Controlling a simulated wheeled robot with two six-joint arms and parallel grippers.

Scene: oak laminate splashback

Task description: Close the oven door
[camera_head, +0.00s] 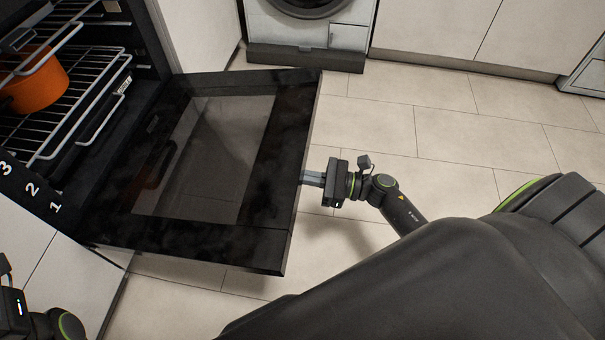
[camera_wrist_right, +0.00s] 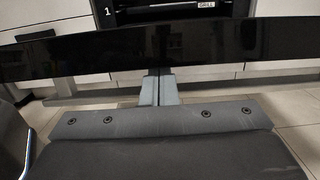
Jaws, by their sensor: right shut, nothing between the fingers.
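The black oven door (camera_head: 262,240) hangs open and lies nearly flat, with its glass panel facing up. The oven cavity is at the upper left. My right gripper (camera_head: 306,178) is shut and empty at the outer edge of the door, its fingertips at or very near that edge; I cannot tell if they touch. In the right wrist view the shut fingers (camera_wrist_right: 159,90) point at the door's dark edge (camera_wrist_right: 210,42). My left gripper is only partly in view at the lower left corner (camera_head: 12,300), and its fingertips do not show clearly.
An orange pot (camera_head: 38,82) stands on a wire rack (camera_head: 95,70) inside the oven. A washing machine (camera_head: 310,28) and white cabinets (camera_head: 430,22) line the back. The tiled floor (camera_head: 450,140) to the right of the door is clear.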

